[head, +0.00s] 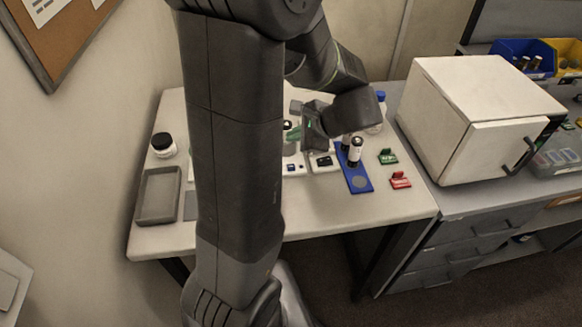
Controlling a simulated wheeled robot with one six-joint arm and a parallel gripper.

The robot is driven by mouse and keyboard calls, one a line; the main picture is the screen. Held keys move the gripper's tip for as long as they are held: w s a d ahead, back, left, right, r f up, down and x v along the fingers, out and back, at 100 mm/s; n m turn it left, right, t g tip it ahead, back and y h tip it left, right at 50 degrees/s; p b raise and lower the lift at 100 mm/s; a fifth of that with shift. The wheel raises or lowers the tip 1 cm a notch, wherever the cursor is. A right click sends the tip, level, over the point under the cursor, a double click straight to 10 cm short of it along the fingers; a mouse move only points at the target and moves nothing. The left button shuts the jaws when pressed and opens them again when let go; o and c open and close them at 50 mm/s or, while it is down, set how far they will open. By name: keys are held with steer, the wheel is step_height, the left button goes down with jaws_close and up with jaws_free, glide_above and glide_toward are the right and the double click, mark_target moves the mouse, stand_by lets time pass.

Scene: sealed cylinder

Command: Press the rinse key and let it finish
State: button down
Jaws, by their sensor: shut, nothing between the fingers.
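A low white device (312,166) stands in the middle of the table, partly hidden behind my arm. A small dark part (324,161) and a small blue part (291,167) show on its front. I cannot tell which part is the rinse key.
A white cabinet (462,110) stands right. The table's front right is clear.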

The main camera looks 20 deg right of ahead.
mark_target(295, 169)
step_height(295, 169, down, 8)
steer(key=b, duration=0.6)
stand_by(1.7)
steer(key=shift+f+b, duration=0.45)
steer(key=shift+f+b, duration=0.3)
steer(key=shift+f, duration=0.05)
stand_by(0.4)
stand_by(0.4)
steer(key=shift+r+p, duration=0.7)
steer(key=shift+r, duration=0.1)
steer(key=shift+r+p, duration=2.05)
steer(key=shift+r, duration=0.45)
